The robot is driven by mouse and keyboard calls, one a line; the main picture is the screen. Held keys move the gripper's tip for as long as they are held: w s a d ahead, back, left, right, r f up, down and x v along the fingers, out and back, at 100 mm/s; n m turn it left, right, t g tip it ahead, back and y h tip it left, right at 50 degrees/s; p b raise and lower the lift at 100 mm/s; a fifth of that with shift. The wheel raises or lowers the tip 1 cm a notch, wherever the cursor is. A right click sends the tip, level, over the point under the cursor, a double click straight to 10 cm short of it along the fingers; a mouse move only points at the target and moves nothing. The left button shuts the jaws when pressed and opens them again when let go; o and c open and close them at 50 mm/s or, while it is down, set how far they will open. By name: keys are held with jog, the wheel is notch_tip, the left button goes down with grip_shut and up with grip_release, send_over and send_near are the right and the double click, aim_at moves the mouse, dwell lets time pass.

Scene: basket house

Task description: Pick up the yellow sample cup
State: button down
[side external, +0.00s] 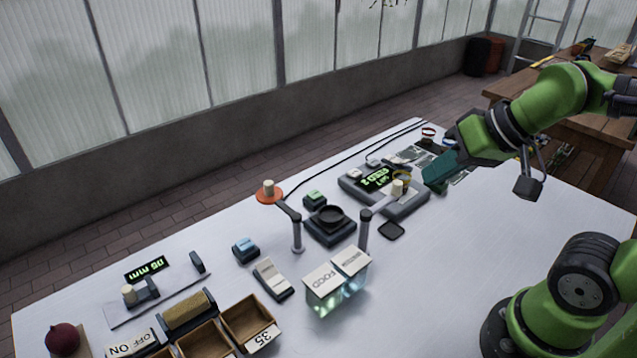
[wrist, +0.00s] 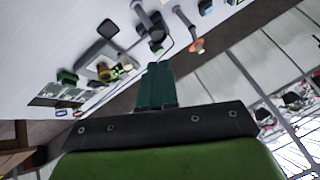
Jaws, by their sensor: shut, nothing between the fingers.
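A small round thing with a yellow rim (side external: 402,175), likely the yellow sample cup, stands at the back of the grey device with a green display. It is too small to see clearly. My gripper (side external: 430,180) has dark green fingers and hangs just right of it, above the far right part of the table. The fingers are together with nothing between them, and they also show shut in the wrist view (wrist: 157,70). I cannot tell the exact gap between the fingers and the cup.
The display device (side external: 385,192) sits below and left of my gripper. A small red-rimmed cup (side external: 428,132) stands behind.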

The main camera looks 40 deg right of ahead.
jog(key=shift+c, duration=2.3)
grip_release()
jog(key=shift+d, duration=0.1)
